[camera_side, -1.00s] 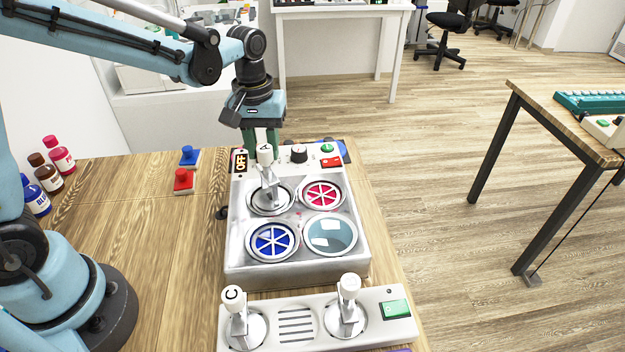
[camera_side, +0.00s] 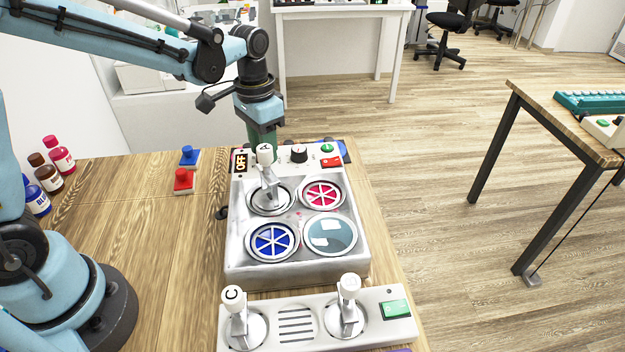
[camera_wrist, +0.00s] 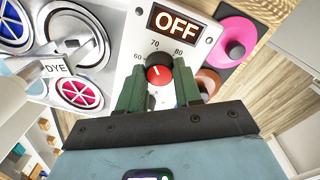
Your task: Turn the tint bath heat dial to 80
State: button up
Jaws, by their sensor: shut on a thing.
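The heat dial (camera_wrist: 159,74) has a red face and a short white pointer mark, with 60, 70 and 80 printed around it. The mark points roughly toward 70; it is too small to read exactly. My gripper (camera_wrist: 160,92) has its green fingers on either side of the dial, shut on it. In the side view my gripper (camera_side: 262,138) reaches down to the back panel of the tint bath (camera_side: 234,240). There the lever marked A hides the dial. The bath's display (camera_wrist: 175,22) reads OFF, and it also shows in the side view (camera_side: 240,163).
The lever A (camera_side: 265,155) stands close in front of my fingers. A black knob (camera_side: 299,153), a green button (camera_side: 327,148) and a red switch (camera_side: 331,162) are to the right on the panel. Dye bottles (camera_side: 47,173) stand at the left.

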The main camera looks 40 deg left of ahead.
jog(key=m, duration=1.1)
jog(key=shift+d, duration=0.1)
jog(key=shift+m, duration=1.6)
jog(key=o, duration=1)
jog(key=shift+o, duration=0.2)
notch_tip(320, 180, up, 12)
jog(key=shift+w, duration=0.2)
